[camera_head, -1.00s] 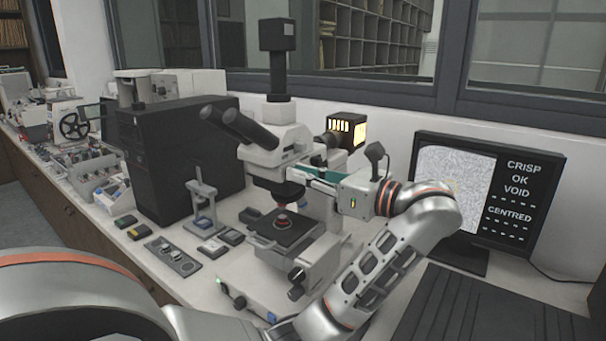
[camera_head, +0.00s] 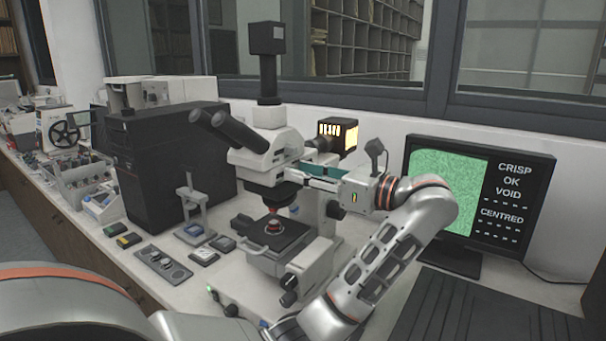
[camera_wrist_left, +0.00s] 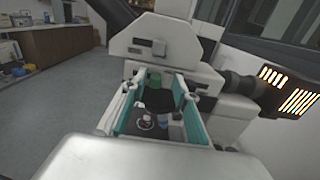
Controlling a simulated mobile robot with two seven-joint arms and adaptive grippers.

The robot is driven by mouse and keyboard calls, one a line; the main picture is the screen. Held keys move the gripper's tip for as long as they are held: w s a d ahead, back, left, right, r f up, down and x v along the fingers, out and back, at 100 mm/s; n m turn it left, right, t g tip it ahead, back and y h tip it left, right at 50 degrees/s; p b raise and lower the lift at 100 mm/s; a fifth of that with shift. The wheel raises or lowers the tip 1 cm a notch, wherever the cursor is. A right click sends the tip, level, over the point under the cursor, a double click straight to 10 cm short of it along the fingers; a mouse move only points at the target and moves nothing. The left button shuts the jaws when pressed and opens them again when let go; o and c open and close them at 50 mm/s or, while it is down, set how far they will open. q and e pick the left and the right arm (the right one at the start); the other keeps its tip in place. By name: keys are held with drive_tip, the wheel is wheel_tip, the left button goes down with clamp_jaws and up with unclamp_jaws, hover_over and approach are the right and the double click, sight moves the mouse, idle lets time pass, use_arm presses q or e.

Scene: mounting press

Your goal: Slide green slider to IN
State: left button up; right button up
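The microscope (camera_head: 268,160) stands on the bench in the middle of the head view. My left gripper (camera_head: 300,176) reaches in from the right at the microscope's head, with teal pads on its fingers. In the left wrist view the gripper (camera_wrist_left: 160,80) has its two fingers apart. A small green piece, which looks like the green slider (camera_wrist_left: 154,80), shows between the fingertips, in front of the white microscope body. I cannot tell whether a finger touches it. Any IN marking is not readable. In the head view the slider is hidden. My right gripper is not in view.
A lit lamp housing (camera_head: 338,134) sits behind the microscope head. A monitor (camera_head: 475,200) at right shows a green speckled picture and reads CRISP, OK, VOID and CENTRED. A black box (camera_head: 170,160) stands left of the microscope. Small devices (camera_head: 163,262) lie in front.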

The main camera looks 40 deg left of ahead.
use_arm(q)
drive_tip(key=shift+s+d, duration=0.1)
drive_tip(key=d, duration=0.7)
drive_tip(key=shift+w+d, duration=0.15)
drive_tip(key=shift+w, duration=0.25)
idle(0.4)
